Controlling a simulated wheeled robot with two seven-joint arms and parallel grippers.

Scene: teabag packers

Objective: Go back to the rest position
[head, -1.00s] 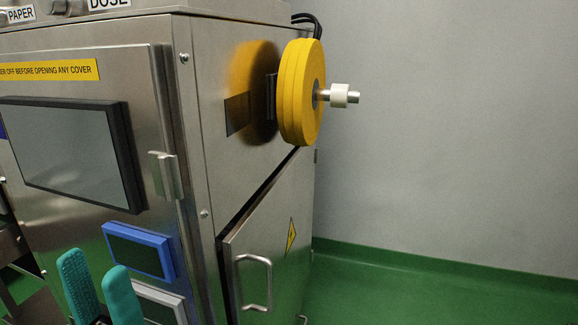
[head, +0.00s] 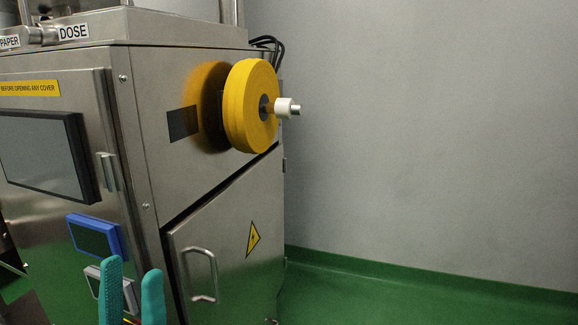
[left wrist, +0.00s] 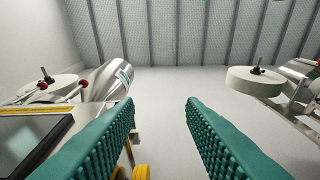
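My left gripper (head: 132,292) shows at the bottom left of the head view, its two teal fingers pointing up in front of the steel packing machine (head: 150,170). In the left wrist view the same gripper (left wrist: 160,125) has its studded teal fingers spread wide apart, with nothing between them. It is open and empty, pointing toward a pale wall. My right gripper is in neither view.
A yellow reel (head: 248,106) on a spindle sticks out from the machine's side, above a door with a handle (head: 201,276). Green floor (head: 400,290) to the right is clear, up to a grey wall. White reels (left wrist: 255,80) show in the left wrist view.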

